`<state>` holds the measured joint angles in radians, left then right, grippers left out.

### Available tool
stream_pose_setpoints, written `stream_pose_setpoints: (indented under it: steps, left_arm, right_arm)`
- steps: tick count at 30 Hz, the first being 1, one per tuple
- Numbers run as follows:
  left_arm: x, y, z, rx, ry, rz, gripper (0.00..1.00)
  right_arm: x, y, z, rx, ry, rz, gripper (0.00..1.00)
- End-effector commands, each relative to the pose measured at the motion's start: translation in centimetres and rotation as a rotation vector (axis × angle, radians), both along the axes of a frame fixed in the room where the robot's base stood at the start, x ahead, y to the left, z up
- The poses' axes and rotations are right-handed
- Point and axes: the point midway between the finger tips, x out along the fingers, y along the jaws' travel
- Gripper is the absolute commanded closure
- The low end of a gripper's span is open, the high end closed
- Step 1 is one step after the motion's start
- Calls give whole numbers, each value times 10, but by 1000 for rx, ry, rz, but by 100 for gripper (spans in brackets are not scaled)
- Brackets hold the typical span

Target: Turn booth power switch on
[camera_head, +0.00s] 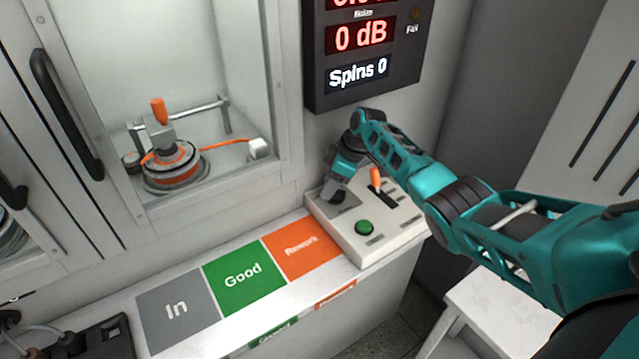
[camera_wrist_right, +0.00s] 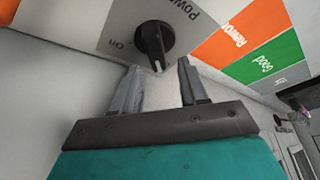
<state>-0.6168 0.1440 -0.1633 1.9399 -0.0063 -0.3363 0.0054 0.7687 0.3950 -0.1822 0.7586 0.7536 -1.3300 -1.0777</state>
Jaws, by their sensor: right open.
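The power switch is a black rotary knob (camera_wrist_right: 154,42) on a grey plate marked "Power" and "On" in the right wrist view. A white line on the knob points toward the bottom of that view, not at the word "On". My right gripper (camera_wrist_right: 158,72) is open, its two fingers just short of the knob and on either side of its lower end. I cannot tell whether they touch it. In the head view, my right gripper (camera_head: 335,192) is over the left end of the control box (camera_head: 395,242) and mostly hides the knob. My left gripper is not in view.
The control box also has a green button (camera_head: 365,228) and an orange-tipped lever (camera_head: 376,180) close to my right gripper. A dark display (camera_head: 362,50) reading "0 dB" and "Spins 0" hangs above. A glass-fronted booth (camera_head: 190,60) holds a motor (camera_head: 172,165).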

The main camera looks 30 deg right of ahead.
Motion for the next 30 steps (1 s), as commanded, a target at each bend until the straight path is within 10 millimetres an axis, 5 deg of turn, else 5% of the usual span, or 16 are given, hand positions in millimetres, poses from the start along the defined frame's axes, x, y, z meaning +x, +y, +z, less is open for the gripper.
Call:
stream_pose_setpoints:
  steps: [16,30]
  left_arm:
    - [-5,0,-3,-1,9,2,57]
    - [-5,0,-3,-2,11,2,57]
  right_arm:
    - [-5,-3,-12,1,-1,0,56]
    - [-5,-3,-12,1,-1,1,100]
